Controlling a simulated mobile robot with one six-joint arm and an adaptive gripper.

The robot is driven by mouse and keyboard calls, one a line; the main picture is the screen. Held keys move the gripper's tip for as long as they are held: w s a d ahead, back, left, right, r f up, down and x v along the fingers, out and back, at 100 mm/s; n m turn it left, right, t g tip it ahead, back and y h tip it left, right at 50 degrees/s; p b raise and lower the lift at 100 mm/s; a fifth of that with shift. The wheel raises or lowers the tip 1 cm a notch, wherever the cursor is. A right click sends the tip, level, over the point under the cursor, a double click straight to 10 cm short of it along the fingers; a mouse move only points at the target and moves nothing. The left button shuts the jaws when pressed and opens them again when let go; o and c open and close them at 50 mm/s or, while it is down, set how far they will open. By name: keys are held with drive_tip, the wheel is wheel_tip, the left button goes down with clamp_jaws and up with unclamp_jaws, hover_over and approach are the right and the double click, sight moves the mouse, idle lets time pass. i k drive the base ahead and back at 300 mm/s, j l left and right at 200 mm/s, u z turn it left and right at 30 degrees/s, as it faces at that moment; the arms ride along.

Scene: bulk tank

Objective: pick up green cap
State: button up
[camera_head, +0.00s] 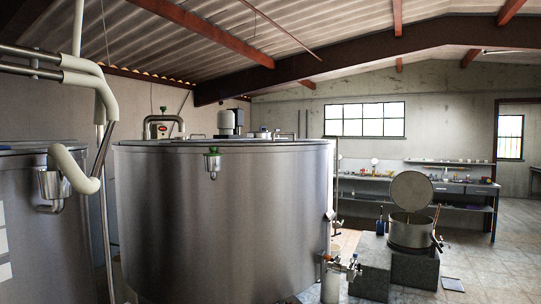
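A small green cap (213,150) shows at the upper front of the large steel tank (225,215). It sits on top of a small steel cup-shaped fitting (212,165) just below the tank's rim. Another small green piece (163,109) shows on top of the tank, above a fitting with a red label; it is too small to tell what it is. My gripper is not in this view.
A second steel tank (40,220) stands at the left, with white pipes (76,173) near it. A valve (345,266) is low at the tank's right. Beyond are an open pot (411,232) on dark blocks and a cluttered bench (440,187). Floor shows at the right.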

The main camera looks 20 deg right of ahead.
sight(212, 150)
drive_tip(key=i+l+z, duration=0.15)
drive_tip(key=i, duration=1.4)
